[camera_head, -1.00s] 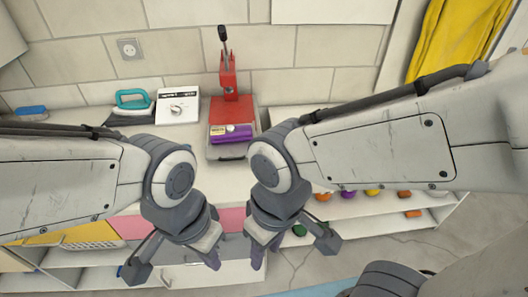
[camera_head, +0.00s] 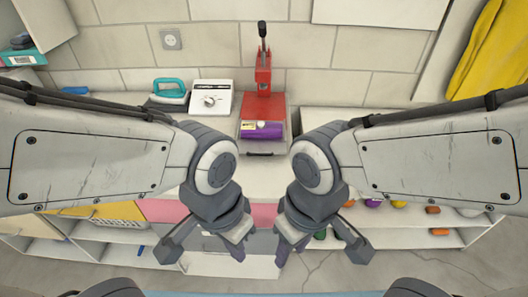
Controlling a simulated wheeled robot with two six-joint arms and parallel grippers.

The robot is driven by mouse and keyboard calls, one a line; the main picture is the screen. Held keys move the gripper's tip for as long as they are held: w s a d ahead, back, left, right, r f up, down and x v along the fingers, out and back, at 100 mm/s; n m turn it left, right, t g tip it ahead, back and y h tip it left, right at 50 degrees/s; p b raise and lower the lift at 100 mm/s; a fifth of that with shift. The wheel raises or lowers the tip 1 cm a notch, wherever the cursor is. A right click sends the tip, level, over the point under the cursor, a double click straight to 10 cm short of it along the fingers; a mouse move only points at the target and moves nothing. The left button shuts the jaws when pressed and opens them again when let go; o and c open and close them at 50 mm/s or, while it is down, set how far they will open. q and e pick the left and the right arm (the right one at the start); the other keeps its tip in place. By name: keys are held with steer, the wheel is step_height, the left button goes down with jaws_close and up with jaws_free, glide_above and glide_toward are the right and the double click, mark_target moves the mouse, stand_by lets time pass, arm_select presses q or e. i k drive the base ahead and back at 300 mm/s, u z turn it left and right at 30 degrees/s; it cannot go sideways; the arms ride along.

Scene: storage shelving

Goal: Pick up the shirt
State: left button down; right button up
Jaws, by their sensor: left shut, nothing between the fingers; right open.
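A purple bundle (camera_head: 264,131) with a pale yellow label lies at the front of a red press (camera_head: 264,85) on the counter. A yellow cloth (camera_head: 480,60) hangs at the upper right. I cannot tell for sure which of them is the shirt. My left gripper (camera_head: 238,252) points down in front of the counter, shut and empty, well apart from both. My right gripper (camera_head: 281,256) hangs just to its right, also pointing down; it is open and empty. My forearms hide parts of the counter on both sides.
A teal iron (camera_head: 169,91) and a white box with a dial (camera_head: 211,100) stand left of the press. Low shelves (camera_head: 460,238) with several small coloured items are at the right. The counter's middle is clear.

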mark_target(249, 130)
steer(key=u, duration=1.65)
steer(key=i, duration=1.15)
steer(key=z, duration=1.25)
